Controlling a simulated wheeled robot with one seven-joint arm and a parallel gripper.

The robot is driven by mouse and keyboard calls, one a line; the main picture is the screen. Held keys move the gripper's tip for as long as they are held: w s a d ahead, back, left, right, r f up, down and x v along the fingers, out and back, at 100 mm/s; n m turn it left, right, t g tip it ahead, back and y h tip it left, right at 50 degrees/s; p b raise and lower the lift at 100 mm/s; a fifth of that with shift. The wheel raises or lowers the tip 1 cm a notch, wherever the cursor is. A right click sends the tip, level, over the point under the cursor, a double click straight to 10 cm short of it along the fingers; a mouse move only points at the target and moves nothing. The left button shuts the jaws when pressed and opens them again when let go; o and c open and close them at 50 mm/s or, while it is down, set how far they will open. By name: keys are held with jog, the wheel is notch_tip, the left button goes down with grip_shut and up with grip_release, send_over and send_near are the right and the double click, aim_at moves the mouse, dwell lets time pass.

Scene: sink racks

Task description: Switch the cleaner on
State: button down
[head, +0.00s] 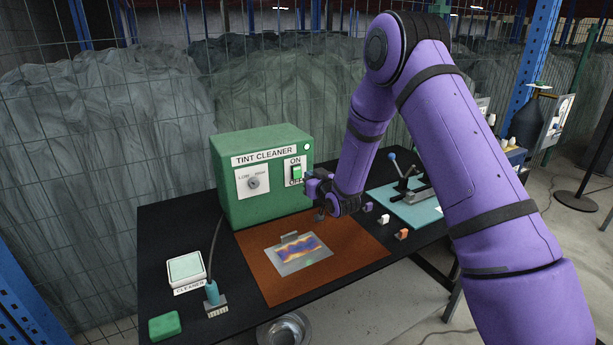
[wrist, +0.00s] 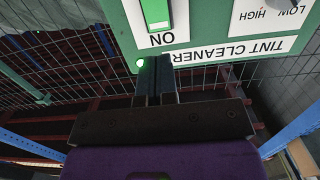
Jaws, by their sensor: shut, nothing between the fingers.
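The green tint cleaner box (head: 225,180) stands at the back of the black table. Its front has a white ON/OFF plate with a green switch (head: 296,172), which also shows in the wrist view (wrist: 155,12). I cannot tell which way the switch is set. A small round lamp (head: 307,146) near the top right corner looks pale and bright; in the wrist view the lamp (wrist: 139,62) has a green tint. My gripper (head: 309,183) is in front of the switch plate's lower right, partly covering OFF. In the wrist view my gripper (wrist: 154,72) is shut and empty, its fingers pointing at the box.
A dial plate (head: 253,182) sits left of the switch. A brown mat (head: 265,280) with a patterned sheet (head: 300,254) lies in front. A brush (head: 213,297), a cleaner pad (head: 186,268) and a green block (head: 165,325) lie left. A lever press (head: 405,180) stands right.

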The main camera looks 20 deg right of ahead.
jog(key=v, duration=0.6)
jog(key=shift+s, duration=0.45)
jog(key=shift+d, duration=0.1)
jog(key=shift+r, duration=0.1)
jog(key=s+d+r+m+g+h, duration=0.1)
jog(key=s+d+r+g+h, duration=0.15)
jog(key=s+r, duration=0.55)
jog(key=s+d+r+g+h, duration=0.1)
jog(key=s+r+g, duration=0.3)
jog(key=r, duration=0.7)
jog(key=s+r+g, duration=0.2)
jog(key=s+r, duration=0.1)
jog(key=s, duration=1.2)
jog(key=s+r+m+g, duration=0.1)
jog(key=s+r+g, duration=0.2)
jog(key=s, duration=1.3)
jog(key=shift+d, duration=0.35)
